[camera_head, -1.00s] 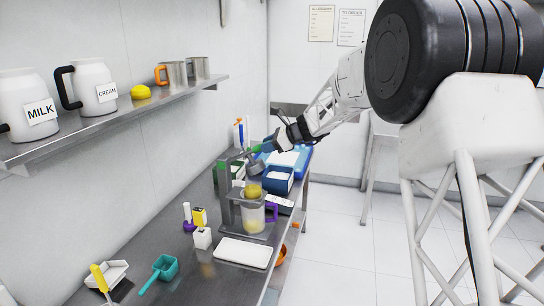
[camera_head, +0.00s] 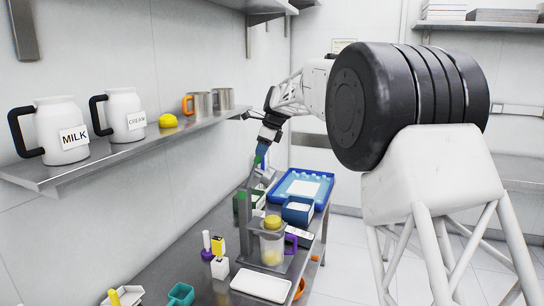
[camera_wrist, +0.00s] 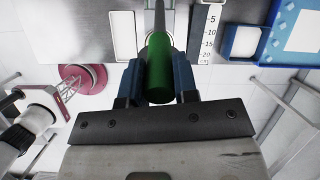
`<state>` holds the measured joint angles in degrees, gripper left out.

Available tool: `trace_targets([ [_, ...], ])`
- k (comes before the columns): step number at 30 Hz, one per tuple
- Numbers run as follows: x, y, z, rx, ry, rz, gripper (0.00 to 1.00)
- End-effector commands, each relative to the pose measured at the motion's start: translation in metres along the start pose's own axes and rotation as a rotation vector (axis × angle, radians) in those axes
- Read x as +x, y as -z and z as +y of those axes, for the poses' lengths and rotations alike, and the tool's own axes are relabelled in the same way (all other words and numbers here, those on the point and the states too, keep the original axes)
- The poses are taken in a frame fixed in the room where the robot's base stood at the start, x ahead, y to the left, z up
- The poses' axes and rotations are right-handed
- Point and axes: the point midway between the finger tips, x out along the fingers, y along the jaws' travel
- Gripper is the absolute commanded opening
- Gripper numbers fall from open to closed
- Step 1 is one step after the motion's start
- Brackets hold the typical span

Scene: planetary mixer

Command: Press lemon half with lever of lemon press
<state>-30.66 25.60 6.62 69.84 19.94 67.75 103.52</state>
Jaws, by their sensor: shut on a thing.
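The lemon press (camera_head: 247,222) stands on the steel table in the head view, its lever raised steeply. A yellow lemon half (camera_head: 272,222) sits on top of the press, with the presser (camera_head: 264,177) up and apart from it. A clear jug (camera_head: 271,250) with a purple handle stands below and holds something pale yellow. My gripper (camera_head: 261,150) is shut on the green lever handle (camera_wrist: 159,65). In the wrist view the handle lies between the two blue fingers of my gripper (camera_wrist: 158,72).
A wall shelf (camera_head: 120,155) with jugs, cups and a lemon runs along the left.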

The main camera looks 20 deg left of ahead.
Motion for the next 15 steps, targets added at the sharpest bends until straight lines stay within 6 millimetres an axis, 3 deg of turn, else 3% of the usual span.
trace_targets([
  [6,0.004,-0.033,-0.006,-0.005,-0.027,0.144,0.00],
  [15,0.012,-0.063,-0.013,-0.003,-0.062,0.308,0.00],
])
